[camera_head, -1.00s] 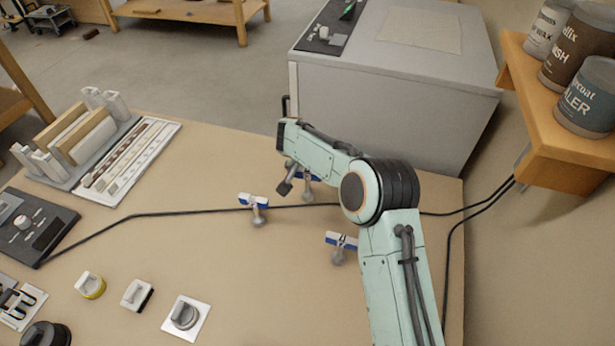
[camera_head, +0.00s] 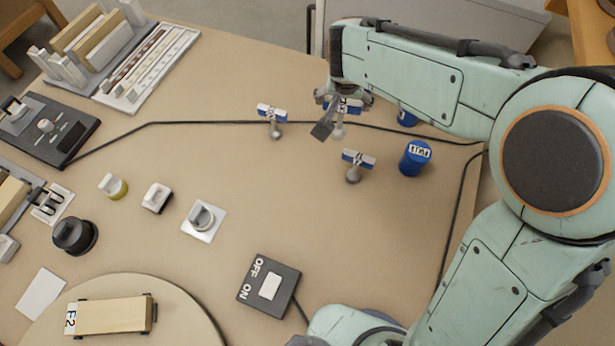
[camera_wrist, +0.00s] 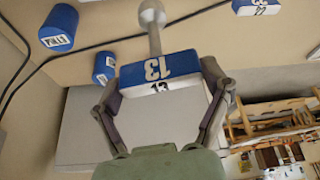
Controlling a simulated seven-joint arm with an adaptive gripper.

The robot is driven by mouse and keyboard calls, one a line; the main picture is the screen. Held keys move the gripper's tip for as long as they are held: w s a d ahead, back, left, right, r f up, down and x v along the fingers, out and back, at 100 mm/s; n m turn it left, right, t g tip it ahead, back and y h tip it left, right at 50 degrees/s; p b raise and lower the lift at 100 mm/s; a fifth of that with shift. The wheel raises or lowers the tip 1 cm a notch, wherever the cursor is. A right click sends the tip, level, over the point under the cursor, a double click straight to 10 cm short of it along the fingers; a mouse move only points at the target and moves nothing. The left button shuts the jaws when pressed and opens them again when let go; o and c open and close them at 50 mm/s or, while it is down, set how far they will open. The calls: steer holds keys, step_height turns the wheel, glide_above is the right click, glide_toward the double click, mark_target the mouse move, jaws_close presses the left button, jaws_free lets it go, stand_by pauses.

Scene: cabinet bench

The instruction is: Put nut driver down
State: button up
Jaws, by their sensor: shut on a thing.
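The nut driver, with a blue and white handle marked 13, shows in the wrist view (camera_wrist: 160,70). Its grey shaft runs away from the handle to a rounded end. My gripper (camera_wrist: 165,82) is shut on the handle, one finger at each end. In the head view, my gripper (camera_head: 343,98) is at the back of the bench, and the nut driver (camera_head: 338,130) hangs below it, shaft down and partly hidden by the gripper. I cannot tell whether the shaft end touches the bench.
Two similar upright drivers stand close by, one to the left (camera_head: 272,113) and one in front (camera_head: 357,162). Blue cylinders (camera_head: 415,160) stand to the right. A black cable (camera_head: 210,123) crosses the bench behind. Free bench lies in front, towards a switch box (camera_head: 268,286).

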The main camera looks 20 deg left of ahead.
steer(key=s+a+f+n+g+y, duration=0.2)
steer(key=s+n, duration=0.5)
steer(key=n, duration=0.1)
steer(key=s+a+f+n+g+y, duration=0.2)
steer(key=s+f+n+g, duration=0.1)
steer(key=s+n, duration=0.45)
step_height(320, 180, down, 8)
steer(key=d, duration=0.1)
steer(key=shift+w+d+r+t, duration=0.15)
steer(key=shift+w+d+t, duration=0.15)
steer(key=shift+w, duration=0.1)
steer(key=o, duration=1.2)
steer(key=shift+c, duration=0.2)
